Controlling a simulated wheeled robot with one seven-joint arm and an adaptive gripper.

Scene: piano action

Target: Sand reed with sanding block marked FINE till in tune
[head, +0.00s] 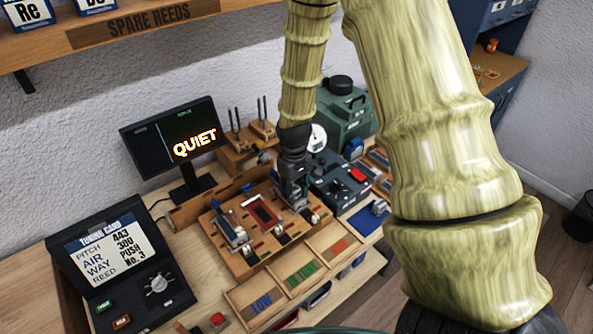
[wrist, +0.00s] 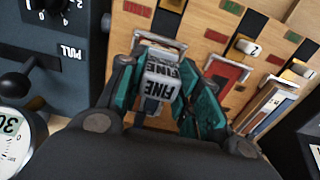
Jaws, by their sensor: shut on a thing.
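My gripper (head: 293,192) is over the right end of the wooden reed board (head: 246,262). In the wrist view its teal fingers (wrist: 163,92) are shut on a sanding block (wrist: 160,82) marked FINE on its top and side. The block is at a metal frame (wrist: 158,39) on the board; I cannot tell whether it touches a reed, as the gripper and block hide what lies below. A red plate in a metal frame (wrist: 222,75) is beside it, by the peg marked 2 (wrist: 248,47). A tuning card (head: 108,244) reads pitch 443, air 300, way push, reed No. 3.
A monitor (head: 174,143) shows QUIET. A spare reeds shelf (head: 110,34) is above.

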